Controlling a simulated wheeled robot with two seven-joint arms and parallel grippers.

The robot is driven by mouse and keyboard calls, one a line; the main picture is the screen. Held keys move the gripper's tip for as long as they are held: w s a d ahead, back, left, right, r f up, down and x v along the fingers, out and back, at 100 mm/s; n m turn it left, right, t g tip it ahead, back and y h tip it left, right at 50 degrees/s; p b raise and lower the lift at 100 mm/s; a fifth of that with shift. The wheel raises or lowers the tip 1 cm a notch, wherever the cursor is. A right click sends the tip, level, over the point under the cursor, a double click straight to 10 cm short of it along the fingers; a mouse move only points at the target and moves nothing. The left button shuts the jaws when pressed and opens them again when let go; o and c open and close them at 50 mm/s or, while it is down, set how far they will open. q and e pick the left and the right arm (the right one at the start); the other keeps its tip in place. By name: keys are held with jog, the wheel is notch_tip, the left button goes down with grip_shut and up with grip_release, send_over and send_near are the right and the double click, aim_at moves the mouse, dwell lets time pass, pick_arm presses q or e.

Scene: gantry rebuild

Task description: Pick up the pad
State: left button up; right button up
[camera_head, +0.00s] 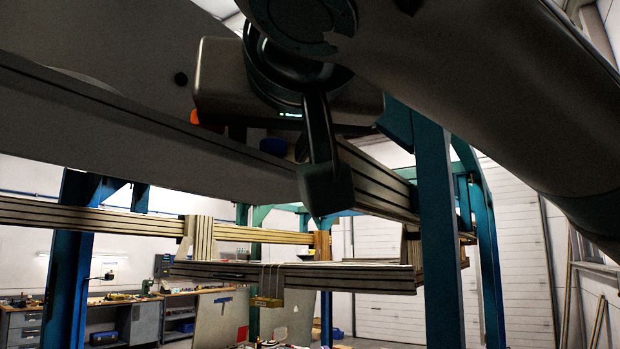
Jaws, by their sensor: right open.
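My right gripper (325,188) comes in from the upper right, large and close to the camera. One dark finger with a blocky tip points down and shows clearly; the other finger is hidden or not distinguishable. The gripper is open, and nothing is seen held in it. I cannot identify the pad with certainty. A small yellowish block (267,301) hangs on thin lines below a metal beam, far behind the gripper. A small orange piece (195,117) shows at the left of the gripper housing, mostly hidden. My left gripper is not in view.
A blue post (437,230) stands close on the right, below my right arm. Aluminium gantry beams (340,278) cross the middle. A large grey panel (130,140) slants across the upper left. A workbench (25,325) stands far left. White wall panels (520,270) close the back right.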

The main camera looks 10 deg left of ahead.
grip_shut()
jog(key=shift+r, duration=0.15)
jog(key=shift+r+b, duration=0.8)
jog(key=shift+b, duration=0.05)
jog(key=shift+r+b, duration=0.6)
jog(key=shift+r, duration=0.35)
jog(key=w+d+r+b, duration=0.4)
jog(key=w+d+r, duration=0.2)
jog(key=d, duration=0.4)
jog(key=shift+r, duration=0.6)
